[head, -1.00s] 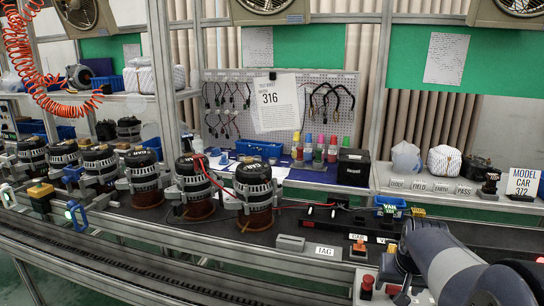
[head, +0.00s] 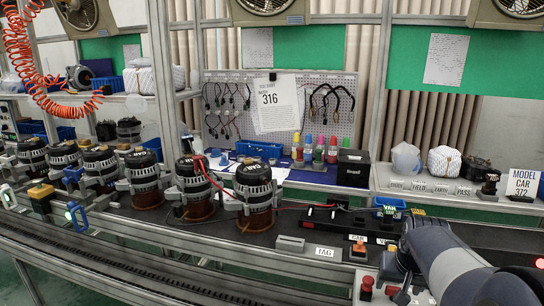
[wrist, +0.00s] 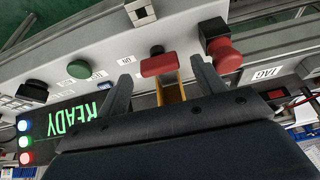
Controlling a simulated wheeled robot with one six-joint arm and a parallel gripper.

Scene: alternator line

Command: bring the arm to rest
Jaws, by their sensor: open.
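My arm (head: 455,262) reaches in from the lower right of the head view, low over the front right of the bench. My gripper's fingers are not distinguishable there. In the wrist view my gripper (wrist: 160,70) shows two dark fingers spread apart, with nothing held between them. Beyond the gap is a red rectangular button (wrist: 160,65) on a grey control panel, with a yellow piece (wrist: 172,92) below it. I cannot tell whether the fingers touch the panel.
The wrist view shows a red mushroom button (wrist: 222,52), a green button (wrist: 79,69) and a lit READY display (wrist: 75,120). In the head view, several alternators (head: 255,190) line the conveyor at left and centre. A grey block (head: 290,243) lies near the TAG label.

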